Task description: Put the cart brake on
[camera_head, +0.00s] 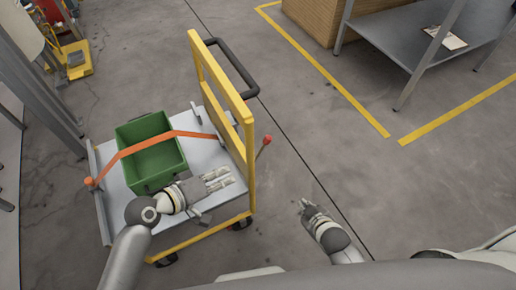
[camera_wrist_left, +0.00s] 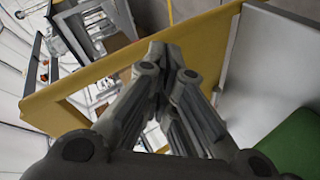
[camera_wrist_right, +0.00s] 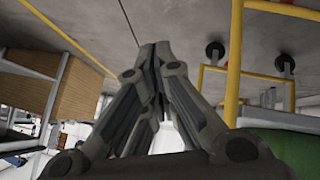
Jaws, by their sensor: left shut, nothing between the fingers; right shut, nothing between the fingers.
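The cart has a grey deck (camera_head: 120,190) and a tall yellow end frame (camera_head: 220,80) with a black push handle (camera_head: 238,66). A lever with a red knob (camera_head: 267,140) sticks out on the right side of the yellow frame, tilted up and outward. My left gripper (camera_head: 226,178) is shut and empty, over the deck near the yellow frame; its fingers also show in the left wrist view (camera_wrist_left: 170,62). My right gripper (camera_head: 303,204) is shut and empty, right of the cart and below the lever, apart from it. It also shows in the right wrist view (camera_wrist_right: 154,55).
A green crate (camera_head: 160,183) stands on the deck under an orange strap (camera_head: 150,145). A grey shelf table (camera_head: 400,45) and a wooden box (camera_head: 325,15) stand at the top right behind yellow floor lines. The floor right of the cart is clear.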

